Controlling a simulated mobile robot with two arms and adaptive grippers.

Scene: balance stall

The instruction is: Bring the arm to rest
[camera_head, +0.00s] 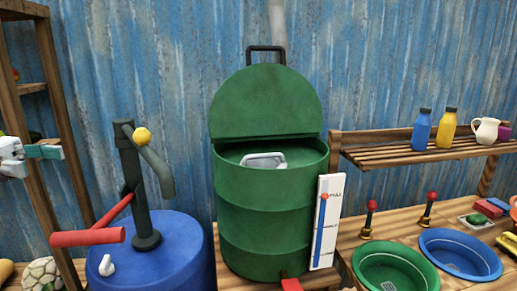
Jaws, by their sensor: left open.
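My left gripper (52,152), white with teal fingers, is at the far left edge of the head view. It is open, with nothing seen between its fingers. It is left of the dark hand pump (140,190), apart from it and in front of the wooden shelf. My right gripper is not in view.
A green barrel (262,220) stands in the middle, its lid (265,100) raised, a pale handled object (263,160) inside. A gauge board (326,222) is beside it. Green (372,254) and blue (440,240) basins sit right. A shelf (390,155) holds bottles and a jug.

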